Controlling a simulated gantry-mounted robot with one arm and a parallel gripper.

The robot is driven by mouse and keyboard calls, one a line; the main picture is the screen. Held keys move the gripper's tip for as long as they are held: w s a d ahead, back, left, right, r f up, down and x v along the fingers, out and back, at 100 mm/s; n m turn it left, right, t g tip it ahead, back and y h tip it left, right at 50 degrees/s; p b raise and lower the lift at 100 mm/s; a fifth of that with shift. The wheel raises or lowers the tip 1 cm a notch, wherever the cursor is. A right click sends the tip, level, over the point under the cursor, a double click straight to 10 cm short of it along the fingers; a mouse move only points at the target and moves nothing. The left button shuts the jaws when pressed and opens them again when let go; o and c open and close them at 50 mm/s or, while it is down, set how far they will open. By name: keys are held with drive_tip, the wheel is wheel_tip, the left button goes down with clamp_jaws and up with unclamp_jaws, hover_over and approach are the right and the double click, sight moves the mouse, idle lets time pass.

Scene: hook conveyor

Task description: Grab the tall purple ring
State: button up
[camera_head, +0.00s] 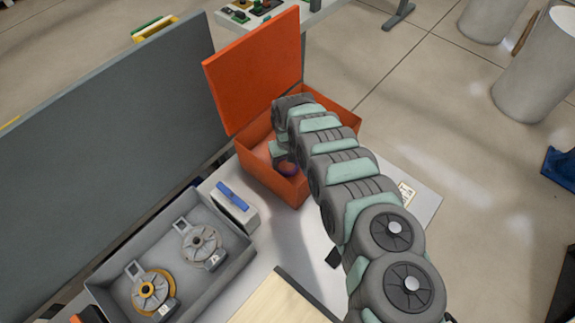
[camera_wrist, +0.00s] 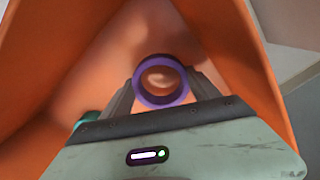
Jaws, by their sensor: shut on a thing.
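A purple ring (camera_wrist: 137,83) is between the fingers of my gripper (camera_wrist: 160,88) in the wrist view, its round opening facing the camera. My gripper is shut on it, with one finger on each side. In the head view, the purple ring (camera_head: 287,168) shows only partly, low inside the orange box (camera_head: 297,191), beside my arm. My arm reaches down into this box and hides much of its inside. Whether the ring touches the box floor I cannot tell.
The orange box's raised lid (camera_head: 255,70) stands at its back left. A grey tray (camera_head: 215,290) with two round metal parts and a pale case with a blue handle (camera_head: 232,197) lie to the left. A dark grey panel (camera_head: 110,130) stands behind the tray. Orange walls surround my gripper closely.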

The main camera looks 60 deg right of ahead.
wheel_tip(320, 180, up, 19)
drive_tip(key=p, duration=0.4)
